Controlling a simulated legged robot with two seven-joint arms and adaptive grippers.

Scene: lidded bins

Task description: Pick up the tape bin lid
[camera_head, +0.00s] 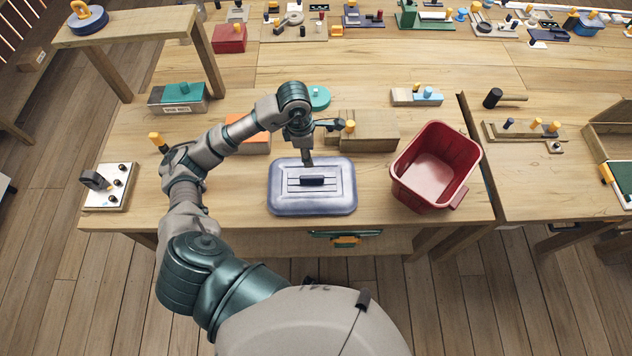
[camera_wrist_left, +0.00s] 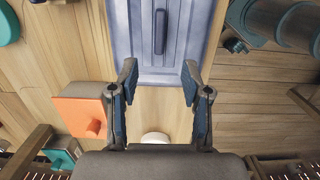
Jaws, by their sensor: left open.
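The tape bin lid (camera_head: 283,200) is a grey-blue rectangular lid with a dark raised handle (camera_head: 313,181), lying flat on the wooden table in the head view. In the left wrist view the lid (camera_wrist_left: 178,45) fills the top middle, its handle (camera_wrist_left: 160,32) running lengthwise. My left gripper (camera_head: 307,160) is above the lid's far edge. Its two fingers (camera_wrist_left: 160,84) are spread wide with nothing between them, short of the handle. A red open bin (camera_head: 432,165) stands right of the lid. My right gripper does not show.
A wooden block (camera_head: 368,132) lies behind the lid, and an orange block (camera_head: 250,145) lies left of it, partly behind my arm. A teal round item (camera_head: 318,97) is farther back. A white switch board (camera_head: 110,187) sits at the left. The table's front edge is close to the lid.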

